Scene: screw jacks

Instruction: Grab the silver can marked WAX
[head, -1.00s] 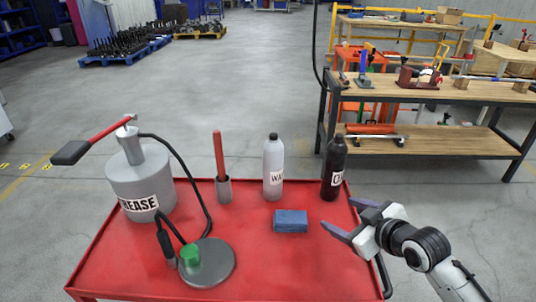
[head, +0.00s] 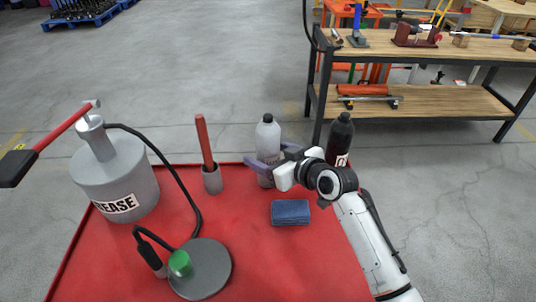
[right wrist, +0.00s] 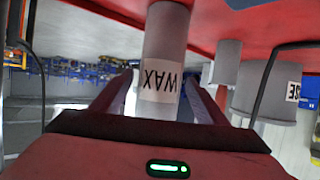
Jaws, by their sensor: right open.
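The silver can marked WAX (head: 267,132) stands upright at the back of the red cart top, a grey bottle shape with a black cap. My right gripper (head: 268,160) is at the can's lower half, its purple fingers open. In the right wrist view the picture is upside down, and the can (right wrist: 163,40) with its WAX label stands between the two spread fingers (right wrist: 158,90). I see a gap beside the can there; contact cannot be told. In the head view the gripper hides the label. My left gripper is not in view.
A black bottle (head: 340,138) stands just right, behind my right arm. A blue block (head: 290,212) lies in front. To the left are a grey cup (head: 212,180) with a red handle, a GREASE canister (head: 115,180) with a hose, and a grey disc (head: 208,272). The front middle is clear.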

